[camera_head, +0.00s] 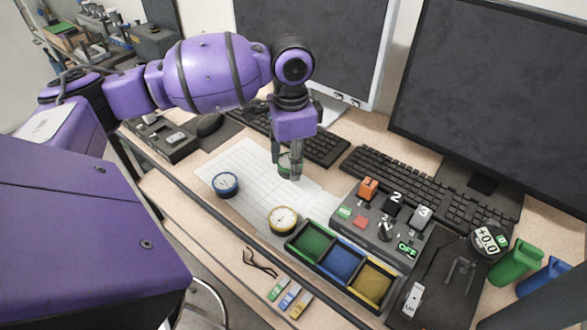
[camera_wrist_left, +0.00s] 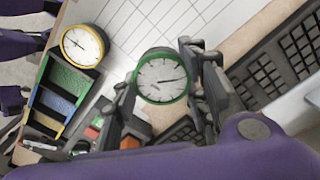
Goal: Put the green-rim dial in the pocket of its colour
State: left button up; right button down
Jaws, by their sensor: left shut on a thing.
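The green-rim dial (camera_wrist_left: 162,80) has a white face and sits between the fingers of my left gripper (camera_wrist_left: 165,85) in the left wrist view. My left gripper (camera_head: 290,172) is shut on it over the white gridded sheet in the head view, where the fingers hide most of the dial (camera_head: 284,160). The pocket tray has a green pocket (camera_head: 311,242), a blue pocket (camera_head: 341,263) and a yellow pocket (camera_head: 372,282), all looking empty. The tray is to the right and nearer the front edge than the gripper. My right gripper is not in view.
A blue-rim dial (camera_head: 225,184) and a yellow-rim dial (camera_head: 283,220) stand on the sheet (camera_head: 247,172). A switch box (camera_head: 385,222) is behind the tray. Keyboards (camera_head: 430,190) and monitors line the back.

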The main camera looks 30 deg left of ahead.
pick_arm(q)
jog(key=shift+w+a+f, duration=0.25)
jog(key=shift+w+f, duration=0.2)
jog(key=shift+f, duration=0.2)
jog(key=shift+w+a+f, duration=0.25)
jog(key=shift+w+f, duration=0.2)
jog(key=shift+f, duration=0.15)
jog(key=shift+w+a+f, duration=0.1)
jog(key=shift+f, duration=1.45)
jog(key=shift+f, duration=0.1)
jog(key=shift+c, duration=0.2)
jog(key=o, duration=1.2)
jog(key=shift+o, duration=0.2)
